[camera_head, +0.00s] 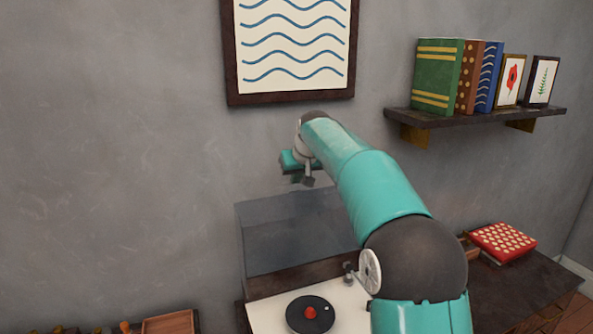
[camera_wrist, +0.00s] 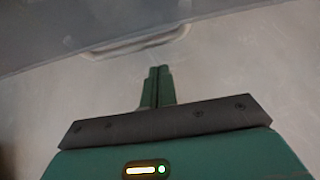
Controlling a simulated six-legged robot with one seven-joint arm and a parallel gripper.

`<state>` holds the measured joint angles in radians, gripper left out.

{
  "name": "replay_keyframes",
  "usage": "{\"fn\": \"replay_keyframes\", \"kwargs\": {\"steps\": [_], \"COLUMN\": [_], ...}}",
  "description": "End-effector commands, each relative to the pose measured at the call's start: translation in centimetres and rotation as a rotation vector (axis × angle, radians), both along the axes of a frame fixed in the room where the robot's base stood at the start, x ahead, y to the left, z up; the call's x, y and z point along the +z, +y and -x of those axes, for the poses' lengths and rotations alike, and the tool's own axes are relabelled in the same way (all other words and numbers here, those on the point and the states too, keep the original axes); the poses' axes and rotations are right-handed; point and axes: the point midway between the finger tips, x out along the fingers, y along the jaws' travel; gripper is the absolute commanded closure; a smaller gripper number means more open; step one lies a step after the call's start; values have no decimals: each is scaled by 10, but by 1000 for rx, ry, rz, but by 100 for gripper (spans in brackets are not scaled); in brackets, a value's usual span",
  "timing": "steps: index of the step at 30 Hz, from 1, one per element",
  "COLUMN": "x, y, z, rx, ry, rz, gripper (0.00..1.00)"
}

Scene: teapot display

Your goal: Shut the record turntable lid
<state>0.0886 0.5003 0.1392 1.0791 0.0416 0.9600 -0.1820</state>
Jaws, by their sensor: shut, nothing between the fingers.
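The turntable lid (camera_head: 290,238) is a clear grey cover standing raised at the back of the record turntable (camera_head: 265,316). Its turntable shows a pale top and a black record (camera_head: 310,316) with a red centre; my arm hides the right side of both lid and turntable. In the wrist view the lid (camera_wrist: 50,42) crosses the top, with a pale handle (camera_wrist: 135,42) along its edge. My gripper (camera_wrist: 159,70) is shut and empty, its fingertips pointing toward the handle with a small apparent gap. In the head view my gripper (camera_head: 307,181) is just above the lid's upper edge.
A wall shelf (camera_head: 470,119) with several books and small framed pictures is at the upper right. A framed wave picture (camera_head: 292,98) hangs above my gripper. A wooden tray (camera_head: 170,322) is at lower left.

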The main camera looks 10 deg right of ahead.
Motion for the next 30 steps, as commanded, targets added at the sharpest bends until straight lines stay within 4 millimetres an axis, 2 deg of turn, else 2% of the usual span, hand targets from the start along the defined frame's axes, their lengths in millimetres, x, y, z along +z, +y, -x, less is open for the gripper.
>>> {"fn": "replay_keyframes", "kwargs": {"steps": [9,30], "x": [-6,-7], "y": [-4,-5], "z": [22,23], "rx": [1,0], "ry": [1,-19], "rz": [1,-3], "gripper": [100,100]}}
